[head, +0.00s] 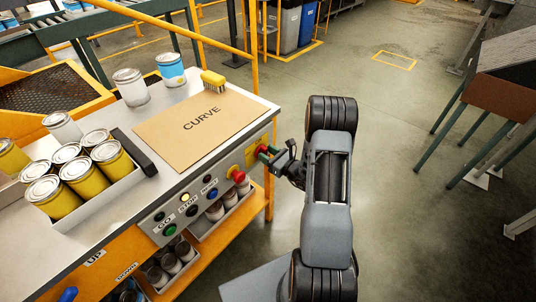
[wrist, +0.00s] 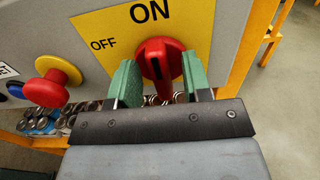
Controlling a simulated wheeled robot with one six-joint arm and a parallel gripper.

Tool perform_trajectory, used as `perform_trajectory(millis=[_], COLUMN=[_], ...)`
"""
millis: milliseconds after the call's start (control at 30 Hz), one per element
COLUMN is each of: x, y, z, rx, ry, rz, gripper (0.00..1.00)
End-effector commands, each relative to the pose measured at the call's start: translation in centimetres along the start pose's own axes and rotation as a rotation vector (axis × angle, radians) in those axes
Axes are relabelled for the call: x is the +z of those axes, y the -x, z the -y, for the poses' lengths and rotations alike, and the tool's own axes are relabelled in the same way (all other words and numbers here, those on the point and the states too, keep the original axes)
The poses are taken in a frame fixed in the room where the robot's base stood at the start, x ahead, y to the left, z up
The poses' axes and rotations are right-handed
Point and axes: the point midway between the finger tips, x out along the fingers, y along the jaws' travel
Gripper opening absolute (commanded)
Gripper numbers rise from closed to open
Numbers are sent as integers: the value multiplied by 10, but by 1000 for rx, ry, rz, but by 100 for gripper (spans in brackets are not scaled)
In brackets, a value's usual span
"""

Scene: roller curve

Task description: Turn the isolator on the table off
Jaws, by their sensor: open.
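The isolator is a red rotary knob (wrist: 158,58) on a yellow plate (wrist: 95,30) marked ON at the top and OFF at the left. The knob's dark line stands roughly upright, toward ON. In the head view the yellow plate (head: 254,153) is at the right end of the table's front panel, with the knob largely hidden by my gripper (head: 270,153). In the wrist view my gripper (wrist: 161,80) is open, with one green finger on each side of the knob. I cannot tell whether either finger touches it.
A red mushroom button (head: 238,176) on a yellow collar sits left of the isolator, with several smaller buttons farther left. The table top (head: 200,165) holds a CURVE board (head: 180,135), a brush (head: 213,80) and several cans. Open floor (head: 400,170) lies to the right.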

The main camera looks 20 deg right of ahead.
Motion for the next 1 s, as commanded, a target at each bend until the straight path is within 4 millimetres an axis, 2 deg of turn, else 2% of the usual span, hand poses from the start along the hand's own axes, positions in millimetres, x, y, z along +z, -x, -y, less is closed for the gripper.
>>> perform_trajectory(millis=[67,533,767,1000], x=[0,0,-1,-4], y=[0,0,0,0], z=[0,0,0,-1], rx=[0,0,0,-1], ry=[0,0,15,130], rz=[0,0,1,2], gripper=[44,0,0,0])
